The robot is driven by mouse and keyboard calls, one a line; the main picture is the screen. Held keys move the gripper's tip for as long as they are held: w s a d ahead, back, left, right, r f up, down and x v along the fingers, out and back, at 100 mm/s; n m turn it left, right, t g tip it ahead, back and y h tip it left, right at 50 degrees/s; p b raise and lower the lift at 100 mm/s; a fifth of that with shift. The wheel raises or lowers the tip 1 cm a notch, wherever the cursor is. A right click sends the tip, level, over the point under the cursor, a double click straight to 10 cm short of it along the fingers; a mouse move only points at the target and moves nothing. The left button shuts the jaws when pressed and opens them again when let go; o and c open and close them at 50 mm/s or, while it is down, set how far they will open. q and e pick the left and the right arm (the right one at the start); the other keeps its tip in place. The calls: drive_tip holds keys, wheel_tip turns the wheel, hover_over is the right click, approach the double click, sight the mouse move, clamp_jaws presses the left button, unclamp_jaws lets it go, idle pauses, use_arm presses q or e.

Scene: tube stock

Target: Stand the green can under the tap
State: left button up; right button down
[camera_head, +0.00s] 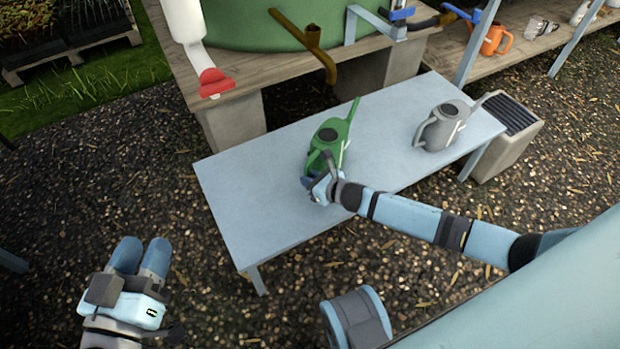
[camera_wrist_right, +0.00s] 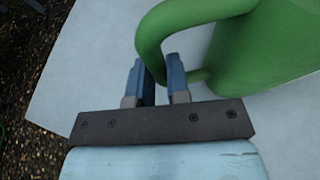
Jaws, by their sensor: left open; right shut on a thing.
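The green can (camera_head: 328,140) stands upright on the grey table, its spout pointing up to the back right. My right gripper (camera_head: 318,182) is shut on its handle; in the right wrist view the fingers (camera_wrist_right: 160,82) sit on either side of the green handle (camera_wrist_right: 150,42). Whether the can touches the table is hard to tell. The brown tap (camera_head: 313,40) comes out of the large green tank behind the table, its mouth above the table's back edge, behind the can. My left gripper (camera_head: 140,258) is open and empty at the lower left, over the gravel, away from the table.
A grey can (camera_head: 442,127) stands on the right part of the table (camera_head: 245,205). The green tank (camera_head: 255,28) rests on a wooden stand. A white post-like thing with a red end (camera_head: 212,82) is left of the tap. The table's left part is bare.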

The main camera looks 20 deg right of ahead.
drive_tip(key=shift+f, duration=0.15)
drive_tip(key=c, duration=1)
unclamp_jaws()
use_arm(q)
drive_tip(key=shift+f, duration=0.1)
wheel_tip(320, 180, up, 6)
drive_tip(key=t+p, duration=0.2)
drive_tip(key=p, duration=0.2)
drive_tip(key=shift+s+a+r+n+t, duration=0.2)
drive_tip(key=shift+a+n+t, duration=0.05)
drive_tip(key=shift+n+t, duration=0.05)
use_arm(e)
drive_tip(key=v, duration=1.3)
drive_tip(key=shift+s+d+r, duration=0.15)
drive_tip(key=shift+s+r, duration=0.1)
drive_tip(key=shift+s, duration=0.05)
